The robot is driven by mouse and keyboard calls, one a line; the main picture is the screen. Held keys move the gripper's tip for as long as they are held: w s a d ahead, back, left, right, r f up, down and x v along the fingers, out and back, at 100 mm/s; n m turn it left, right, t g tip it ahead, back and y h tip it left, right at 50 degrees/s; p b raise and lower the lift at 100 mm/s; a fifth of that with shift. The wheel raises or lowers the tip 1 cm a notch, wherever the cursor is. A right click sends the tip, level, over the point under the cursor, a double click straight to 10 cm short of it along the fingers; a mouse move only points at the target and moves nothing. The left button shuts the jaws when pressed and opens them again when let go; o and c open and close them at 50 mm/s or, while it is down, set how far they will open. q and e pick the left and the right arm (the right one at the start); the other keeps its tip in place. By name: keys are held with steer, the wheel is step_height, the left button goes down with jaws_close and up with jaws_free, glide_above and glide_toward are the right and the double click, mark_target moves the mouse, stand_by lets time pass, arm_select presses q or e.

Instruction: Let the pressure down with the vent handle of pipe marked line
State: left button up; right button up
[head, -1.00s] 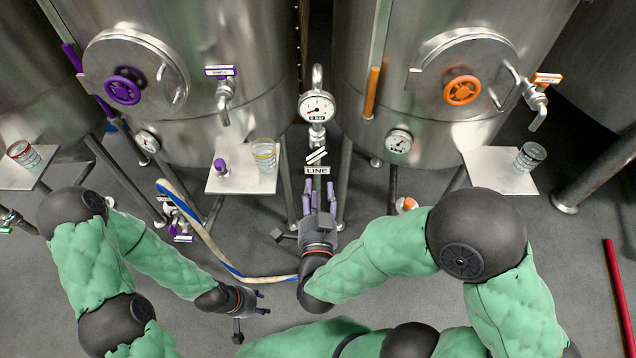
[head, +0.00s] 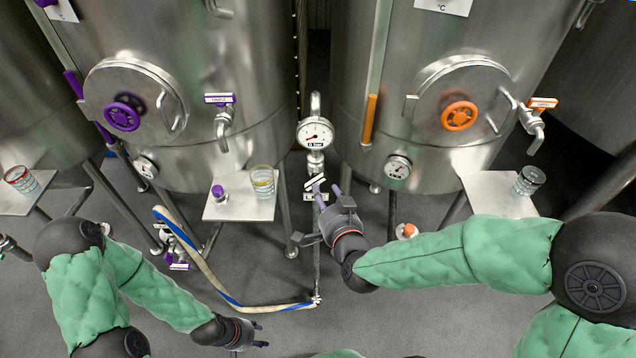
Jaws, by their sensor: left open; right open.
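The upright pipe marked LINE (head: 315,160) stands between the two large tanks. It carries a round gauge (head: 315,133) with its needle toward the lower left. My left gripper (head: 258,335) is open and empty, low over the floor at the lower left.
A blue-and-cream hose (head: 220,285) runs from the left tank's lower valve to the pipe's foot. A shelf (head: 240,211) with a glass (head: 263,180) and a purple-topped item stands left of the pipe. Another shelf (head: 495,196) with a glass is at right.

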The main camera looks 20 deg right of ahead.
mark_target(318, 181)
steer(key=b+x, duration=0.1)
steer(key=x, duration=0.6)
steer(key=shift+w, duration=0.1)
jaws_close()
